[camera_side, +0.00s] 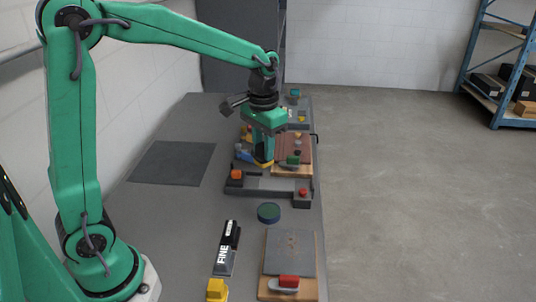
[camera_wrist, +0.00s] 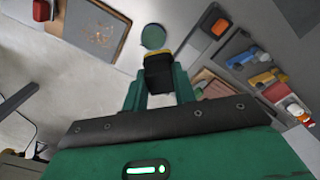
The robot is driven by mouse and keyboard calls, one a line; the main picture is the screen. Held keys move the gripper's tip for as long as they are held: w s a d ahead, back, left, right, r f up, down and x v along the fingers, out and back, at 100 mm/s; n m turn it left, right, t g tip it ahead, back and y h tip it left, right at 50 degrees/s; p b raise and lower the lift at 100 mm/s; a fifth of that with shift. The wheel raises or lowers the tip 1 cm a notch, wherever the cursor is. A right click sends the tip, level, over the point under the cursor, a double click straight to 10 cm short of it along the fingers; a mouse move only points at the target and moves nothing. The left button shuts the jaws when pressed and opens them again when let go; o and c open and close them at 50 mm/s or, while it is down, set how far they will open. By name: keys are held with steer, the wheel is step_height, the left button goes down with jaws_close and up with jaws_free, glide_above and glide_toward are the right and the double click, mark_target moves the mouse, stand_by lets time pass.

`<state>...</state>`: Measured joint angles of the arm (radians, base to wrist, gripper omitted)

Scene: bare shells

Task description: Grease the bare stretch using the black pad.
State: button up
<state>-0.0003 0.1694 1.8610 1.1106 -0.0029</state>
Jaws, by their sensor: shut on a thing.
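My gripper (camera_side: 263,158) is shut on the black pad, a dark block with a yellow edge. The pad (camera_wrist: 158,72) sits between the green fingers in the wrist view. A low grey fixture (camera_side: 262,197) lies just in front of the gripper, with a pale strip (camera_side: 270,184) between end pieces. I cannot tell which part is the bare stretch. A round tin with a green top (camera_side: 268,212) stands on the table; its green disc (camera_wrist: 153,36) shows beyond the pad.
A wooden board with a grey plate (camera_side: 290,250) and a red-handled tool (camera_side: 288,282) lies at the front right. A black holder marked FINE (camera_side: 226,258) and a yellow block (camera_side: 217,290) are left of it. Trays stand behind the gripper. A dark mat (camera_side: 172,162) lies clear, left.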

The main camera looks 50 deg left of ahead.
steer(key=shift+w, duration=0.1)
steer(key=w+a+f, duration=0.6)
steer(key=w+a, duration=0.1)
steer(key=w, duration=0.1)
steer(key=shift+a+f, duration=0.1)
steer(key=shift+f, duration=0.1)
